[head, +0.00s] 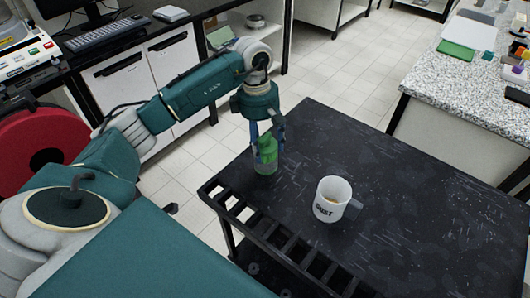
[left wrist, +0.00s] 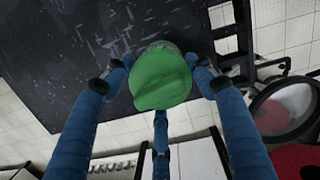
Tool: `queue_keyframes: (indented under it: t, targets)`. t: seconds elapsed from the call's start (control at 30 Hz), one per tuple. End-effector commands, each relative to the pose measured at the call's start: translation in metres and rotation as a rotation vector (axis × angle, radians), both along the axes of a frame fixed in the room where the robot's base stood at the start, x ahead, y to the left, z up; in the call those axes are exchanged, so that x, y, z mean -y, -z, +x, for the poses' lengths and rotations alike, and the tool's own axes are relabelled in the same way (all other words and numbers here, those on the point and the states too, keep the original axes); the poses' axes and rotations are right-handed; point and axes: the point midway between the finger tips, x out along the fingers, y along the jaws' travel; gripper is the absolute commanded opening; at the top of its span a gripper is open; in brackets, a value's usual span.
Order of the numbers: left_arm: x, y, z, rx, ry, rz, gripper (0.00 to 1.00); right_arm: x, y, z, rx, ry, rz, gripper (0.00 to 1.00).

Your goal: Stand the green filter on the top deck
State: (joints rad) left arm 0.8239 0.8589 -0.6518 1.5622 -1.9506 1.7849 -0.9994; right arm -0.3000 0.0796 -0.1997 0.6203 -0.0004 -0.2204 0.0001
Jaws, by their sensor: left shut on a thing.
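The green filter (head: 266,150) has a green upper part and a clear lower part. It is upright over the left part of the black cart's top deck (head: 420,215), near the slotted edge. I cannot tell whether its base touches the deck. My left gripper (head: 266,138) points down from above and is shut on the filter, with its blue fingers around the green part. In the left wrist view the filter's green top (left wrist: 160,78) sits between the fingers and hides most of its body. My right gripper is not in view.
A white mug (head: 332,200) with dark lettering stands on the deck to the right of the filter. The far and right deck areas are clear. A slotted rail (head: 270,235) runs along the near left edge. A speckled counter (head: 455,75) stands at the right.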

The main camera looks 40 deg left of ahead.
Motion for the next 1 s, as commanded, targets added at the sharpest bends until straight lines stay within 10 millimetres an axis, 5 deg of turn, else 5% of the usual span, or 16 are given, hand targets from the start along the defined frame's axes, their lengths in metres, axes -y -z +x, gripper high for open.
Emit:
queue_keyframes:
  t: [0.33,0.7,0.73,0.8,1.0]
  targets:
    - [0.000,0.039,-0.001,-0.003,0.000,-0.001,0.17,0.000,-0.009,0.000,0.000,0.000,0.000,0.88]
    - [0.000,0.047,0.000,0.001,0.001,0.000,0.17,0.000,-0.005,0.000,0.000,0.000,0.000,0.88]
    - [0.000,0.048,0.000,0.000,0.001,0.000,0.58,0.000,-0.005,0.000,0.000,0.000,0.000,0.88]
    - [0.000,0.046,0.000,0.000,0.000,0.000,0.72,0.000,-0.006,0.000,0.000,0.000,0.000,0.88]
    - [0.000,0.046,0.000,-0.001,0.000,0.000,0.75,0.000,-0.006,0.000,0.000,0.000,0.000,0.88]
